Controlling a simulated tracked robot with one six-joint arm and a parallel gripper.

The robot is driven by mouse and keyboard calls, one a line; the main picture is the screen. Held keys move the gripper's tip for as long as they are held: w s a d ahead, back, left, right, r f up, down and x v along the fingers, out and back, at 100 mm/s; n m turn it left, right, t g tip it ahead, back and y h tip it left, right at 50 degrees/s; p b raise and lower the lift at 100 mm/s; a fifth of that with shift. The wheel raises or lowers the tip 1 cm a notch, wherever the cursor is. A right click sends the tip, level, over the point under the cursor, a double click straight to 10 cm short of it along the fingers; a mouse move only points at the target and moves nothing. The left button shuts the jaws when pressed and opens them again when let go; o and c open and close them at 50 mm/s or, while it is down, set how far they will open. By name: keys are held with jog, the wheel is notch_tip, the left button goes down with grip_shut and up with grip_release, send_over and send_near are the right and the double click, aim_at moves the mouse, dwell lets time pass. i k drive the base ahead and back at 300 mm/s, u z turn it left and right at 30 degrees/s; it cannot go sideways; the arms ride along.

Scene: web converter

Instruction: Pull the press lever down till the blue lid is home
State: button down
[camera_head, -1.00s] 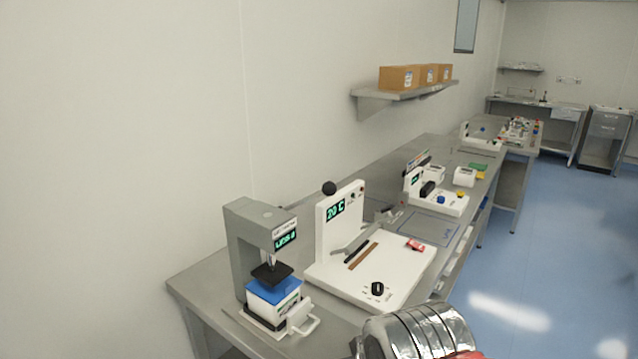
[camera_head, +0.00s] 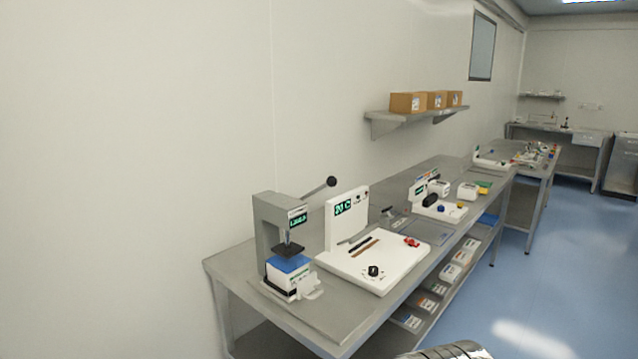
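The grey press (camera_head: 269,232) stands at the near left end of the steel bench, with a small green display on its head. Its lever (camera_head: 321,188) rises to the right and ends in a black ball knob (camera_head: 331,181). Below the dark press plate (camera_head: 288,250) sits the blue lid (camera_head: 289,264) on a white box (camera_head: 285,281). I cannot tell whether plate and lid touch. My gripper is not in view; only a silvery part of my arm shows at the bottom edge.
Right of the press stands a white sealer-like device (camera_head: 347,215) with a broad base and a black knob (camera_head: 373,270). The steel bench (camera_head: 236,262) runs away to the back right. A wall shelf (camera_head: 411,117) holds cardboard boxes. Blue floor (camera_head: 560,260) lies open at right.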

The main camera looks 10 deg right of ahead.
aim_at(331, 181)
jog(key=k, duration=0.5)
jog(key=u, duration=0.5)
jog(key=i, duration=1.1)
jog(key=u, duration=0.85)
jog(key=i, duration=1)
jog(key=u, duration=0.05)
